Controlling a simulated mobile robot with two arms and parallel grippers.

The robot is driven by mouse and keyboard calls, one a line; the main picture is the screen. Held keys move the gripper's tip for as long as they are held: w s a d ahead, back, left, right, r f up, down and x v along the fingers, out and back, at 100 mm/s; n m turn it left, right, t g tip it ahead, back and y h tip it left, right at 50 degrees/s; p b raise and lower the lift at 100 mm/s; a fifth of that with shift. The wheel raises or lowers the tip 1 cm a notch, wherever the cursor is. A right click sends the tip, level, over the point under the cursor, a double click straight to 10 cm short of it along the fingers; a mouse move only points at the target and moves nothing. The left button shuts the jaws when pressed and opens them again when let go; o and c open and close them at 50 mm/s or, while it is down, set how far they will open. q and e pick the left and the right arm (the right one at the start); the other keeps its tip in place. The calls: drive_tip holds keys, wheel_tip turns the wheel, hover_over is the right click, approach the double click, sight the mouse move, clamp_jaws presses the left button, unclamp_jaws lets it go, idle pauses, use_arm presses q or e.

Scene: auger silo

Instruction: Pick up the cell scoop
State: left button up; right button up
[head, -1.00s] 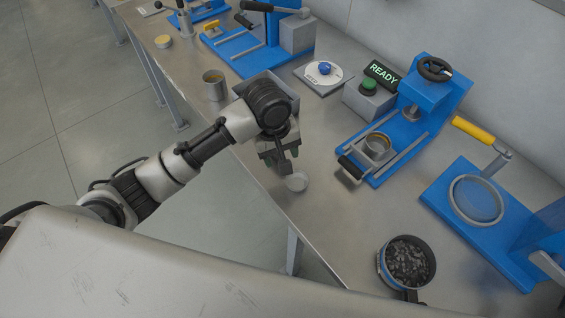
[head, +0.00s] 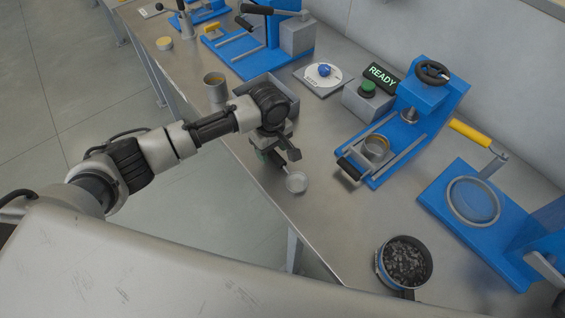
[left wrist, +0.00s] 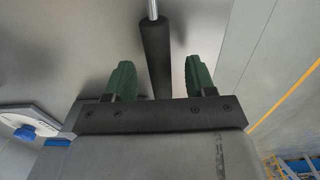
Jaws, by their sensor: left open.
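The cell scoop shows in the head view as a small pale round bowl (head: 296,183) near the bench's front edge. In the left wrist view its black handle (left wrist: 156,50) and thin metal rod (left wrist: 152,9) run up the picture. My left gripper (head: 279,160) is just behind the bowl in the head view, low over the bench. In the left wrist view its green fingers (left wrist: 159,72) are open. The handle lies in the gap between them, nearer the left finger, with space on both sides. My right gripper is not in view.
A grey open bin (head: 284,92) stands just behind my left gripper, with a metal cup (head: 215,87) left of it. A blue press (head: 413,110) stands to the right, and a pan of dark pieces (head: 406,264) at lower right. Bare bench lies right of the scoop.

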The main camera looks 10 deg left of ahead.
use_arm(q)
drive_tip(key=shift+f, duration=1.05)
clamp_jaws()
drive_tip(key=shift+r, duration=0.15)
